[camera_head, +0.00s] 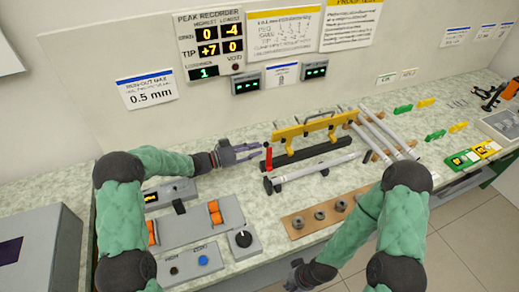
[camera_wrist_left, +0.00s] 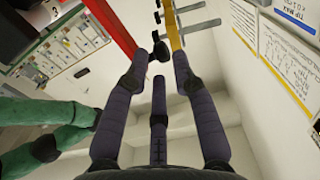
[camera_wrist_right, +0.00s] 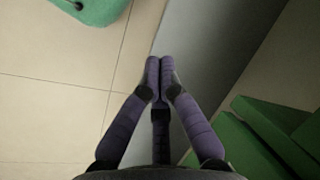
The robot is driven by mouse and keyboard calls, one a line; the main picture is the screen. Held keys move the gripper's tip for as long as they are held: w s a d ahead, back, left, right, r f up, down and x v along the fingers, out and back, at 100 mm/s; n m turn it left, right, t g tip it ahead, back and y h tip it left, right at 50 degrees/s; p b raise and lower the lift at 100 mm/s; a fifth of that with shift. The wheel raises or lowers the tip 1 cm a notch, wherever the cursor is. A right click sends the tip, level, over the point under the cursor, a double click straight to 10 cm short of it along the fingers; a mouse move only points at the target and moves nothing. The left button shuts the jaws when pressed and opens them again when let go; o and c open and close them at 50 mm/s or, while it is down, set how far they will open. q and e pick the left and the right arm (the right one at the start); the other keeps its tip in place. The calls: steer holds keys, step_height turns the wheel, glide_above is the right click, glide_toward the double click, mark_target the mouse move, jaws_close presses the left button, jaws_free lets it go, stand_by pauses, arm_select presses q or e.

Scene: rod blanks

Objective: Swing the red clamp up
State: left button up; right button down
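The red clamp (camera_head: 268,157) is a slim red bar at the left end of the yellow rail (camera_head: 318,122), looking upright or steeply tilted in the head view. In the left wrist view the red clamp (camera_wrist_left: 112,26) runs along the upper left, outside the fingers. My left gripper (camera_head: 256,151) is open beside the clamp, its tips close to it; contact cannot be told. In the left wrist view a small black knob shows between the tips of my left gripper (camera_wrist_left: 160,54). My right gripper (camera_wrist_right: 159,62) is shut and empty, low at the bench's front.
A metal rod (camera_head: 315,167) lies on black supports in front of the rail, with several rods at right. A brown board (camera_head: 328,208) with grey rings lies in front. Grey control boxes (camera_head: 190,262) with buttons and a knob fill the left front. The wall stands behind.

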arm_select(q)
steer(key=shift+x, duration=1.1)
jaws_close()
steer(key=shift+w+a+f+n+p, duration=0.25)
steer(key=shift+w+n+p, duration=0.2)
steer(key=shift+n, duration=0.15)
jaws_free()
steer(key=v, duration=1.2)
